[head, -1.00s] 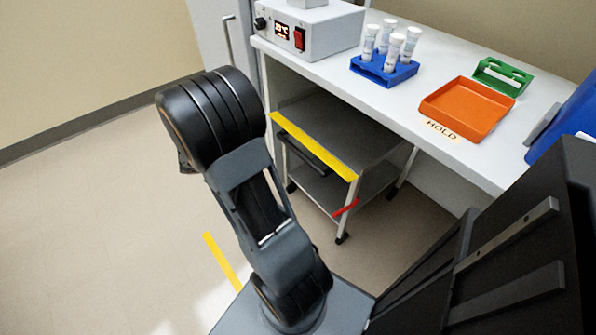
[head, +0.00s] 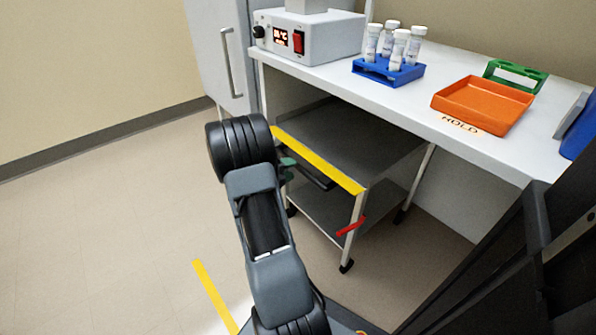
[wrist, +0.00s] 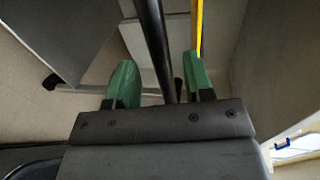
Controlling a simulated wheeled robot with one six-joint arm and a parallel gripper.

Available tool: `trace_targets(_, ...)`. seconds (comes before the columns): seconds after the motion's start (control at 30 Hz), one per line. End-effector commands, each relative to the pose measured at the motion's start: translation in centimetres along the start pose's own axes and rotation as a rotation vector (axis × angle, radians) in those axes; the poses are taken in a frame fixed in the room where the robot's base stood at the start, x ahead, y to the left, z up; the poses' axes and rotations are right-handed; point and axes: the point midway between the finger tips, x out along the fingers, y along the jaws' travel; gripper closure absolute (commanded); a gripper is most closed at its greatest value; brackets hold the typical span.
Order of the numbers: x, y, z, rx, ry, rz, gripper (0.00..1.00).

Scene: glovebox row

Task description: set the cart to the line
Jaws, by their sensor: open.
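The cart (head: 345,155) stands partly under the bench, a grey two-shelf cart with a yellow front edge, a dark handle bar (head: 318,178) and dark casters. A yellow line (head: 214,297) is taped on the floor, in front of the cart and apart from it. My gripper (wrist: 161,84) has green fingers and is open. In the wrist view the dark handle bar (wrist: 153,40) runs between the two fingers, with gaps visible beside it. In the head view my arm hides most of the gripper; one green finger shows at the handle's left end.
On the bench (head: 400,100) are a grey device with a red switch (head: 320,38), a blue rack of tubes (head: 388,72), an orange tray (head: 482,105) and a green rack (head: 515,76). A red tag (head: 351,225) is on a cart leg. The floor at left is clear.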

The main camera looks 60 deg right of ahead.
Motion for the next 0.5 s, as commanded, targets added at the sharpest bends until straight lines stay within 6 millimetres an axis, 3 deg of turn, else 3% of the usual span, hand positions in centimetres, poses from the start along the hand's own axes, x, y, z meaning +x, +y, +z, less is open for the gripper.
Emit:
trace_targets(0.2, 2.9, 0.2, 0.0, 0.001, 0.002, 0.001, 0.53)
trace_targets(0.5, 4.1, 0.0, 0.0, 0.000, 0.000, 0.000, 0.53)
